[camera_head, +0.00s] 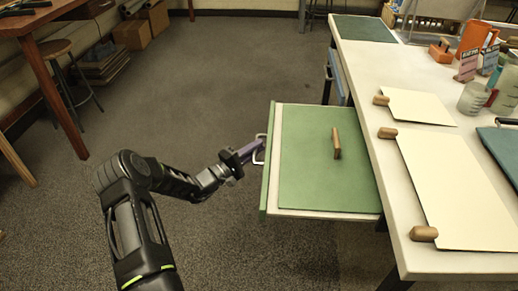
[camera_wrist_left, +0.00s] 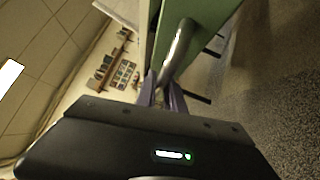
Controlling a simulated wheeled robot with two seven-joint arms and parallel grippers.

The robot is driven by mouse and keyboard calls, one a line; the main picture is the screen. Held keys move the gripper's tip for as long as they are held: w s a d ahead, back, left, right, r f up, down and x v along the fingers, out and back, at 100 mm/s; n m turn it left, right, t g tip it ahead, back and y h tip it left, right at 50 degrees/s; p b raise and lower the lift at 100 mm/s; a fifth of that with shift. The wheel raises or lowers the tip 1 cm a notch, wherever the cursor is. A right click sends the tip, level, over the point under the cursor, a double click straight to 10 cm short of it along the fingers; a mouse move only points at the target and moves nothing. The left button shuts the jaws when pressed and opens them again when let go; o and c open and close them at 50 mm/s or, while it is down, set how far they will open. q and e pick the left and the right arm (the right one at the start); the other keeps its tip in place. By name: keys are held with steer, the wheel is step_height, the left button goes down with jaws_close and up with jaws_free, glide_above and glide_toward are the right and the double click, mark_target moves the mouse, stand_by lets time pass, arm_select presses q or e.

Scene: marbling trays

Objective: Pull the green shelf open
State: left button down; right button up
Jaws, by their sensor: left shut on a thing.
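The green shelf (camera_head: 310,180) sticks out from the left side of the white table, with its green front edge facing left. A wooden block (camera_head: 336,144) lies on its green top. A metal handle (camera_head: 259,150) is on its front. My left gripper (camera_head: 258,147) is shut on this handle. In the left wrist view the handle (camera_wrist_left: 178,50) runs down between the fingers (camera_wrist_left: 162,92), against the green front (camera_wrist_left: 198,22). My right gripper is in neither view.
The white table (camera_head: 408,258) carries cream sheets (camera_head: 455,190) with wooden blocks, an orange jug (camera_head: 476,40) and cups (camera_head: 473,98). A blue-fronted shelf (camera_head: 338,78) is farther back. A wooden table (camera_head: 50,15) and stool (camera_head: 57,48) stand far left.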

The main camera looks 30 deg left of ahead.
arm_select(q)
steer(key=shift+s+a+f, duration=0.1)
steer(key=shift+s+a, duration=0.05)
steer(key=shift+a, duration=0.05)
steer(key=c, duration=1.7)
jaws_free()
steer(key=p+v, duration=0.1)
steer(key=v, duration=0.6)
steer(key=shift+s+a, duration=0.1)
steer(key=shift+s, duration=0.3)
